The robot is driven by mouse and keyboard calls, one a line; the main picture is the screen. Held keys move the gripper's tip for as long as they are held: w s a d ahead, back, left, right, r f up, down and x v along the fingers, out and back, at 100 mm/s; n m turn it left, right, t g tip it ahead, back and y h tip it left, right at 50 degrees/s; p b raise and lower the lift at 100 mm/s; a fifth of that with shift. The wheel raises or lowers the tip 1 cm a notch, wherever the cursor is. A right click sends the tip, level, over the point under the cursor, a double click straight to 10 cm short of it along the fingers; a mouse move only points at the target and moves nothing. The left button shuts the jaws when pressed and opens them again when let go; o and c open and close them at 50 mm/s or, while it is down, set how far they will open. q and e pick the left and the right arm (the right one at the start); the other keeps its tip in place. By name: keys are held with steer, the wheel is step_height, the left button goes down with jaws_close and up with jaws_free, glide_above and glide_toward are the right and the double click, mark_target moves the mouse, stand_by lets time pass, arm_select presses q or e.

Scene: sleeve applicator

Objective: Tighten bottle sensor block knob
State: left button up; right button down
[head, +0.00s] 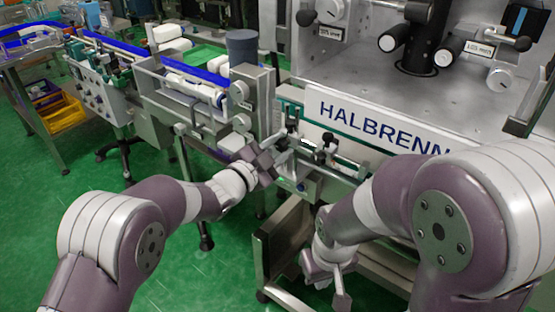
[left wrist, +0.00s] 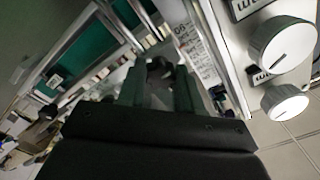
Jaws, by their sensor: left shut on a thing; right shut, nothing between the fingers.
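My left gripper (head: 284,150) is at the machine's front rail, beside the small black sensor hardware. In the left wrist view its two fingers (left wrist: 158,88) are closed around a small dark knob (left wrist: 160,66). The fingers hide much of the knob and the block behind it. A black knob-like fitting (head: 330,139) also sits on the rail to the right of this gripper. My right gripper (head: 337,285) hangs low in front of the machine's lower frame. It is shut and empty, away from the rail.
The machine's white HALBRENN panel (head: 375,122) is just behind the rail. A conveyor with blue guides (head: 195,72) runs to the left. Large white dials (left wrist: 283,45) are close on the right in the left wrist view. A steel frame (head: 285,235) stands below.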

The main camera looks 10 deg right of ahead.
arm_select(q)
steer(key=m+b, duration=0.4)
steer(key=b, duration=0.1)
steer(key=m+b, duration=0.5)
steer(key=b, duration=0.1)
steer(key=m+b, duration=0.4)
steer(key=b, duration=0.1)
steer(key=shift+f+m, duration=0.35)
steer(key=shift+m, duration=0.05)
steer(key=m+b, duration=0.3)
steer(key=shift+r, duration=0.1)
steer(key=shift+r+m+b, duration=0.15)
steer(key=shift+m+b, duration=0.65)
steer(key=shift+m, duration=0.4)
steer(key=o, duration=1)
steer(key=shift+o, duration=0.2)
steer(key=shift+a, duration=0.1)
steer(key=v, duration=1.2)
steer(key=shift+s+a, duration=0.15)
steer(key=shift+s, duration=0.1)
